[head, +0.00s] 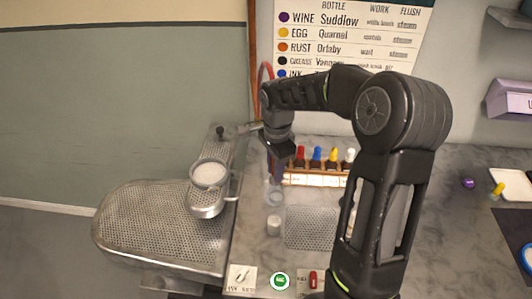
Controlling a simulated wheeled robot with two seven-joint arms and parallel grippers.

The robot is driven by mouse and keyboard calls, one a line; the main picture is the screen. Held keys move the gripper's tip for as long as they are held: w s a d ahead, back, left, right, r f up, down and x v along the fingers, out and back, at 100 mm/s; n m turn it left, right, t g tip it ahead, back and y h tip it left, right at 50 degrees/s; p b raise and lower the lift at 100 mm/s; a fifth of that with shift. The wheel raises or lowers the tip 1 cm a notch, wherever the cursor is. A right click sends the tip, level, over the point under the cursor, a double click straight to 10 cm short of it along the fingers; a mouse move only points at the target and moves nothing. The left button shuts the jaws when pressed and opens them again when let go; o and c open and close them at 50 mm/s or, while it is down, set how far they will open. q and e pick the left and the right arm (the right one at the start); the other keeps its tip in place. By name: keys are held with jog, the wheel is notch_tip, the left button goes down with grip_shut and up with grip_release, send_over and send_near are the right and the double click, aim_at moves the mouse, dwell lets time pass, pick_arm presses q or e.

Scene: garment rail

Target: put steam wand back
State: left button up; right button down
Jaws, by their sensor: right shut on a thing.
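My right arm reaches in from the right and bends down over the left end of the bottle rack. My right gripper (277,178) points down there and is shut on a thin thing, which looks like the steam wand but is mostly hidden by the gripper and wrist. A reddish hose (263,76) loops up behind my wrist by the wall. A short metal bar (247,127) shows left of my wrist; I cannot tell whether it belongs to the wand or its holder. My left gripper is not in view.
A wooden rack (312,180) holds several coloured-cap bottles. A small white jar (273,225) and a perforated tray (308,228) lie in front. Grey counter at right is partly clear.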

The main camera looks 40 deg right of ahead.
jog(key=shift+d+r+m, duration=0.1)
jog(key=shift+d+m, duration=0.2)
jog(key=shift+s, duration=0.1)
jog(key=shift+f+b, duration=1.45)
jog(key=shift+f, duration=0.85)
jog(key=shift+a+b, duration=0.1)
jog(key=shift+b, duration=0.2)
jog(key=shift+f+b, duration=0.5)
jog(key=shift+f, duration=0.05)
dwell(0.4)
